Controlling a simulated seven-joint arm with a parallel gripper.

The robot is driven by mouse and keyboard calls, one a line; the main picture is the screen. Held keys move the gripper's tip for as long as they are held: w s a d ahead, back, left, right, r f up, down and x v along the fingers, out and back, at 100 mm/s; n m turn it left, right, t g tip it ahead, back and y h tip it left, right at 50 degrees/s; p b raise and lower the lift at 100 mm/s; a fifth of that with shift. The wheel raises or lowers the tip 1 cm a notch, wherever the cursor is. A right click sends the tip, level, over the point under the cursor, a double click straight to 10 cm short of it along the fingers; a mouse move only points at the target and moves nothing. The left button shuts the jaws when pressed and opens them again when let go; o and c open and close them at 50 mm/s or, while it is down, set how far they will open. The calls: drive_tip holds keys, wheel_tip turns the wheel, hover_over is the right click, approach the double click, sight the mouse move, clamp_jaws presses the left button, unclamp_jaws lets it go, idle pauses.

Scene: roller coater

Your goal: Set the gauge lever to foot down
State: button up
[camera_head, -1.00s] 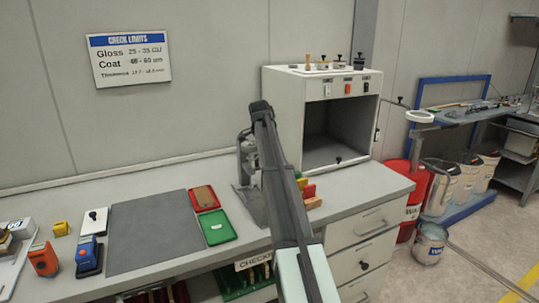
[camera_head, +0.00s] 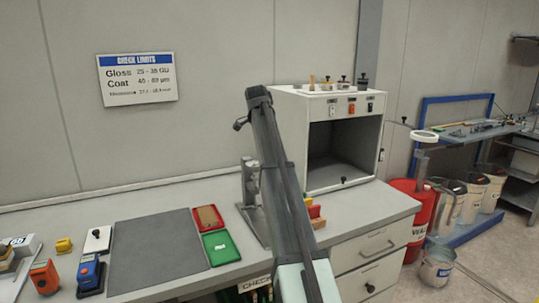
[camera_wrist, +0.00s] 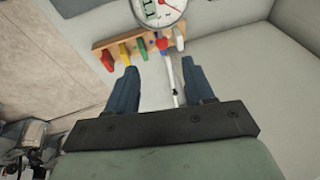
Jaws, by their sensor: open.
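A round white dial gauge (camera_wrist: 160,8) shows at the top edge of the wrist view, cut off by the frame. A thin pale rod (camera_wrist: 172,82) stands below it, between my fingers in the picture; I cannot tell whether it is the gauge lever. My gripper (camera_wrist: 160,80) is open, with a dark blue finger on each side and nothing held. In the head view a grey stand (camera_head: 249,185) shows on the bench just left of my arm, partly hidden by it. The gauge's foot and the lever's position cannot be made out.
A wooden rack with coloured handles (camera_wrist: 122,50) lies just beyond my fingers. A white cabinet (camera_head: 292,130) stands to the right of my arm. Red (camera_head: 206,218) and green (camera_head: 220,248) trays and a dark mat (camera_head: 155,250) lie to the left.

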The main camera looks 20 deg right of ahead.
drive_tip(key=shift+r, duration=0.2)
drive_tip(key=s+d+f+n+t+y, duration=0.2)
drive_tip(key=d+f+y, duration=0.15)
drive_tip(key=f, duration=0.25)
drive_tip(key=s+d+f+n+t+y, duration=0.1)
drive_tip(key=d+f+t+y, duration=0.15)
drive_tip(key=f+y, duration=0.2)
drive_tip(key=s+d+t+y, duration=0.3)
drive_tip(key=s+d+t, duration=0.2)
drive_tip(key=d+t, duration=0.1)
drive_tip(key=x, duration=1.3)
drive_tip(key=shift+w+d+f, duration=0.15)
drive_tip(key=shift+f, duration=0.05)
drive_tip(key=shift+c, duration=0.5)
clamp_jaws()
